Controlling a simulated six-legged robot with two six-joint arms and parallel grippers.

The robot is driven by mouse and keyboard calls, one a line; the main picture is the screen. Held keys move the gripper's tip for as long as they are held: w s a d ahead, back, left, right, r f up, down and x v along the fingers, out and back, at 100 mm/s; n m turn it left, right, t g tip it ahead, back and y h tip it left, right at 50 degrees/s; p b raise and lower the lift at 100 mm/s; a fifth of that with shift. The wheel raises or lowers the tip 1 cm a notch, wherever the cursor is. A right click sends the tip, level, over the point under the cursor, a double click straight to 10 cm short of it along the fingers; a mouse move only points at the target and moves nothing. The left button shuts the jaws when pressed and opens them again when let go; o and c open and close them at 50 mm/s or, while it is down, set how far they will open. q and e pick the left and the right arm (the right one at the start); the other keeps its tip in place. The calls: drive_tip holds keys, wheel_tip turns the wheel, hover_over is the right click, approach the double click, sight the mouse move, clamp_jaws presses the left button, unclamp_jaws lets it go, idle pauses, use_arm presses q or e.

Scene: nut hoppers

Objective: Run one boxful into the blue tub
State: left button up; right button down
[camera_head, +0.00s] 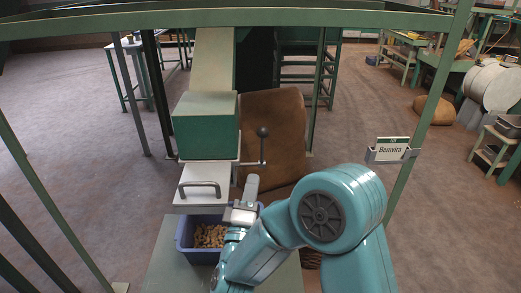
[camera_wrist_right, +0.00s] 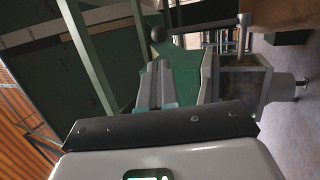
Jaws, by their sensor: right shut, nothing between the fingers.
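The blue tub (camera_head: 184,243) stands on a green stand below the hopper spout, with tan nuts (camera_head: 210,236) in it. Above it is a green box (camera_head: 205,125) under a sloping chute. Below the box is a pale plate (camera_head: 203,186) with a grey bar handle. A lever with a dark ball knob (camera_head: 262,132) stands upright at the box's right; the knob also shows in the wrist view (camera_wrist_right: 158,34). My right gripper (camera_head: 251,184) is shut and empty, above the tub's right edge and below the lever, apart from the knob. My left gripper is out of view.
A brown sack (camera_head: 272,135) leans behind the lever. Green frame bars cross the top and both sides. Workbenches (camera_head: 405,52) stand farther back; open floor lies on both sides.

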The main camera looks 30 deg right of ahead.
sight(260, 134)
drive_tip(key=p+x, duration=0.1)
drive_tip(key=x, duration=0.9)
drive_tip(key=shift+s+d+r, duration=0.1)
drive_tip(key=shift+w+d+r, duration=0.15)
drive_tip(key=shift+w+d, duration=0.25)
drive_tip(key=shift+w, duration=0.15)
drive_tip(key=r+p, duration=0.1)
drive_tip(key=p, duration=0.1)
drive_tip(key=w+d+r+g+p, duration=0.1)
drive_tip(key=p, duration=0.1)
drive_tip(key=shift+w+r+y+p, duration=0.1)
drive_tip(key=shift+w+y+p, duration=0.2)
drive_tip(key=shift+y+p, duration=0.1)
drive_tip(key=shift+w+d+p, duration=0.15)
drive_tip(key=shift+w+p, duration=0.05)
drive_tip(key=shift+p, duration=0.2)
